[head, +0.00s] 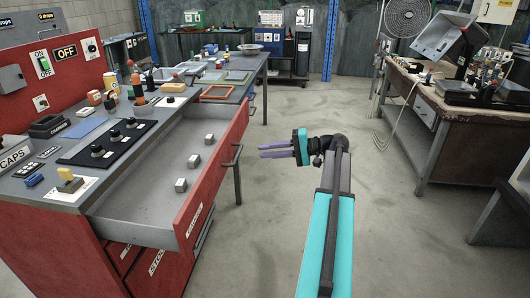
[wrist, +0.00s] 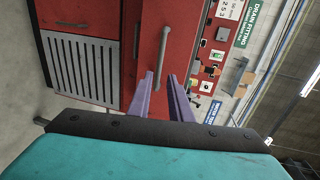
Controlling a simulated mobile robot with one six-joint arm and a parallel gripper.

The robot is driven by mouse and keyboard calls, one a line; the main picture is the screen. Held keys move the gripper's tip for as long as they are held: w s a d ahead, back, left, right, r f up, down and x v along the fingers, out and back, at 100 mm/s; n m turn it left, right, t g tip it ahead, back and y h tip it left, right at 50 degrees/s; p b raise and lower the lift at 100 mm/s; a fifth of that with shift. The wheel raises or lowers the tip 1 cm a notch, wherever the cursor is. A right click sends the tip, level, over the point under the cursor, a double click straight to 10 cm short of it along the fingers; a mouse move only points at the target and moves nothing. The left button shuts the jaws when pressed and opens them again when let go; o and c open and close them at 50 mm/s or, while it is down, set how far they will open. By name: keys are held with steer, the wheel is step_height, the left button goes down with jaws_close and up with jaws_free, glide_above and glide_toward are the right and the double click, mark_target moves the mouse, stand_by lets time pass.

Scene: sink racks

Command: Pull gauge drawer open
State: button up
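A wide drawer (head: 150,212) with a red front and grey inside stands pulled out of the red cabinet in the head view. Three small grey blocks (head: 195,161) sit in it. Its dark bar handle (head: 234,157) is on the front's outer face; a label there is too small to read surely. My gripper (head: 262,150) is right of this handle, its two purple fingers pointing left at it, parted and empty. In the wrist view, a grey bar handle (wrist: 164,55) on a red front lies just ahead of the open fingers (wrist: 160,78); contact is not visible.
The cabinet's worktop (head: 50,188) carries knobs, bottles and small parts. A wooden bench (head: 450,118) with equipment stands at the right, a fan (head: 407,17) behind it. The concrete floor (head: 300,110) between is clear. A slatted grey panel (wrist: 80,68) shows in the wrist view.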

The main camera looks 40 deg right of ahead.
steer(key=shift+v, duration=1.2)
steer(key=w+a+f+g+p, duration=0.1)
steer(key=w+a+f+g, duration=0.1)
steer(key=a+f, duration=0.65)
steer(key=w+a+f+g+p, duration=0.1)
steer(key=w+a+f+g, duration=0.15)
steer(key=a+f, duration=0.55)
steer(key=s+a+f+n+g+h+p, duration=0.1)
steer(key=s+a+f+g, duration=0.2)
steer(key=a+f, duration=0.5)
steer(key=s+a+f+n+g+p, duration=0.1)
steer(key=s+a+f+g, duration=0.2)
steer(key=a+f, duration=0.5)
steer(key=s+a+f+n+g+h+p, duration=0.2)
steer(key=s+a+f+n+g+h, duration=0.15)
steer(key=s+a+f, duration=0.75)
steer(key=s+f+n+g+h+p, duration=0.1)
steer(key=s+f+n+h, duration=0.1)
steer(key=s, duration=0.6)
steer(key=s+a+f+n+g+h+p, duration=0.1)
steer(key=s+f+n+g+h, duration=0.1)
steer(key=s, duration=0.6)
steer(key=shift+s+f+n+g+h, duration=0.35)
steer(key=shift+f+h, duration=0.3)
steer(key=shift+f, duration=0.25)
